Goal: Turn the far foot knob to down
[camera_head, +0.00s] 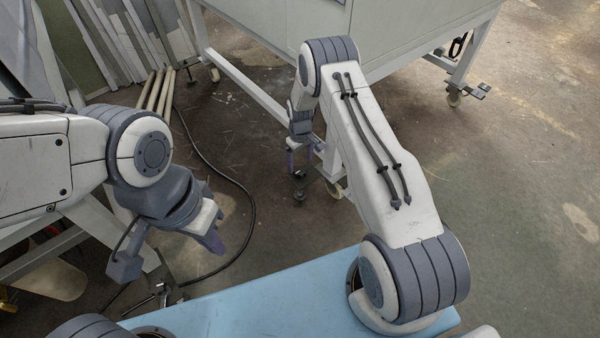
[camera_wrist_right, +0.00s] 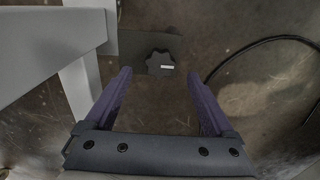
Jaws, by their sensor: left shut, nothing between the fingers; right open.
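A dark lobed foot knob (camera_wrist_right: 160,63) with a small white mark sits on a dark flat plate (camera_wrist_right: 118,45) beside a pale frame leg, in the right wrist view. My right gripper (camera_wrist_right: 159,75) is open, with its purple fingers pointing toward the knob. The knob appears between and just beyond the fingertips; I cannot tell any contact. My left gripper (camera_head: 213,242) is shut and empty at the left.
The white machine frame (camera_head: 245,88) stands on casters (camera_head: 453,98); another foot (camera_head: 480,90) is at the far right. A black cable (camera_head: 240,185) curves over the floor. A light blue surface (camera_head: 260,305) lies in front. The floor at right is clear.

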